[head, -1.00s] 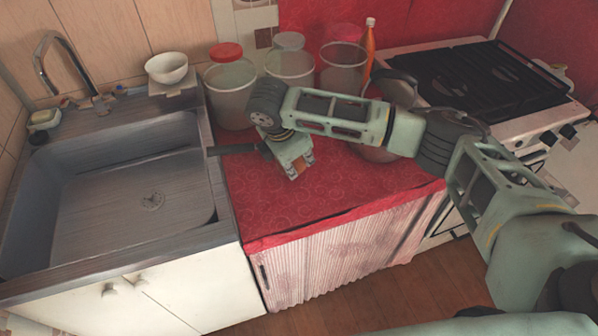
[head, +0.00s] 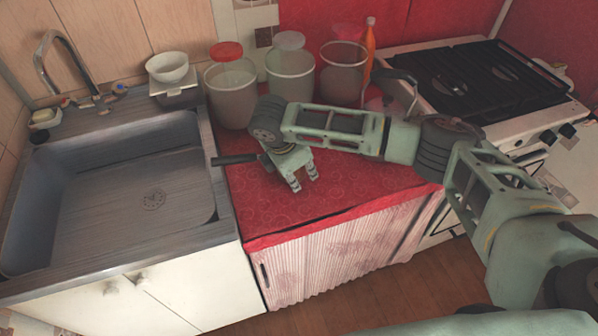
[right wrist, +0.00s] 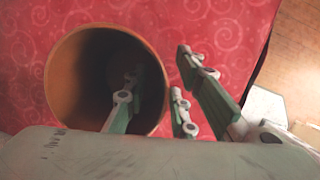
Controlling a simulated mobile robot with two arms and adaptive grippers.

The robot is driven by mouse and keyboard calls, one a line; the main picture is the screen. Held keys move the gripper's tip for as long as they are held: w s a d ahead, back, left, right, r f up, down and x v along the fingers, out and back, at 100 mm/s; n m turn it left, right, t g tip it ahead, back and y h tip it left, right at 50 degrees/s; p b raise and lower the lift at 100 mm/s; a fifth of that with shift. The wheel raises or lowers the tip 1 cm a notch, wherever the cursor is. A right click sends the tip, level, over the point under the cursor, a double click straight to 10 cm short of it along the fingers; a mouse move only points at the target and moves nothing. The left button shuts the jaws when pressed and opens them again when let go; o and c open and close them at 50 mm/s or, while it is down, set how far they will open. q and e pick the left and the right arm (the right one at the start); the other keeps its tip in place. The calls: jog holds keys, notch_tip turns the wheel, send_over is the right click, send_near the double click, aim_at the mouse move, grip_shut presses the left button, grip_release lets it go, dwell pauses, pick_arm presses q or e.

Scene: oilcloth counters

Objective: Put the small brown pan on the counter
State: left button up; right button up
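The small brown pan (right wrist: 52,85) shows in the right wrist view, with an orange-brown rim and a dark inside, against the red cloth. In the head view only its dark handle (head: 236,159) shows, pointing left over the sink's edge; my gripper and arm hide its body. I cannot tell whether its base touches the cloth. In the right wrist view one finger is over the pan's opening and the others are right of the rim. My left gripper is out of view.
The sink (head: 110,200) lies left of the counter. Lidded containers (head: 232,95), a clear container (head: 342,75) and an orange bottle (head: 369,48) stand at the back. The stove (head: 480,80) is on the right. The counter's front left is clear.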

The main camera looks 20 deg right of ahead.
jog(key=v, duration=1.2)
jog(key=shift+r, duration=0.2)
jog(key=shift+s+f, duration=0.1)
